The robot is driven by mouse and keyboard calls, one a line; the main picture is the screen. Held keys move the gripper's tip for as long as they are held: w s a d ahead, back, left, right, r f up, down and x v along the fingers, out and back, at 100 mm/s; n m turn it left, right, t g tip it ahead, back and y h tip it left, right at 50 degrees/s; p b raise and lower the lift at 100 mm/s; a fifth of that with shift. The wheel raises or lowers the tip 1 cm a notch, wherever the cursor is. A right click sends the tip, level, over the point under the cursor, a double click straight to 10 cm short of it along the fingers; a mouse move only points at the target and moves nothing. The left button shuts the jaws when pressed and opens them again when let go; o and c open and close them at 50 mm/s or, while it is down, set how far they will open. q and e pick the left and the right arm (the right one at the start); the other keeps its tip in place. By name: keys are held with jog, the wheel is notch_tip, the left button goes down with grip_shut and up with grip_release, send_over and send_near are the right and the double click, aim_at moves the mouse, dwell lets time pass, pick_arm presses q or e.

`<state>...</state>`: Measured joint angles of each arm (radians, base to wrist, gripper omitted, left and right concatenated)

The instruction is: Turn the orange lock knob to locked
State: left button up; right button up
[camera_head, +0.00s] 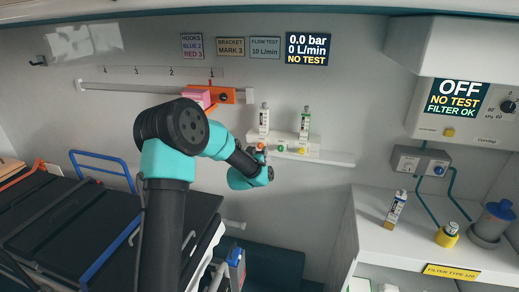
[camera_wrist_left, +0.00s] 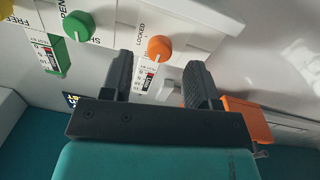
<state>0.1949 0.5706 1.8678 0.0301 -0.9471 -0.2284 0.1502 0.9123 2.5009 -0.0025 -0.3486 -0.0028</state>
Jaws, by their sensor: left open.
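The orange lock knob (camera_wrist_left: 159,48) is a round knob on a white panel, with the word LOCKED printed beside it in the left wrist view. My left gripper (camera_wrist_left: 160,65) is open, its two dark fingers on either side of the knob's line in that view. I cannot tell whether they touch it. In the head view the orange knob (camera_head: 261,147) is small and partly behind my left gripper (camera_head: 263,157). My right gripper is not in view.
A green knob (camera_wrist_left: 76,25) sits beside the orange one, and a yellow knob (camera_head: 301,151) is further right in the head view. Two labelled bottles stand above. An orange bracket (camera_head: 229,95) hangs on the rail above left. A black stretcher (camera_head: 60,225) fills the lower left.

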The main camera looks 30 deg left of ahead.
aim_at(260, 147)
pick_arm(q)
jog(key=shift+x, duration=1.55)
jog(key=c, duration=0.9)
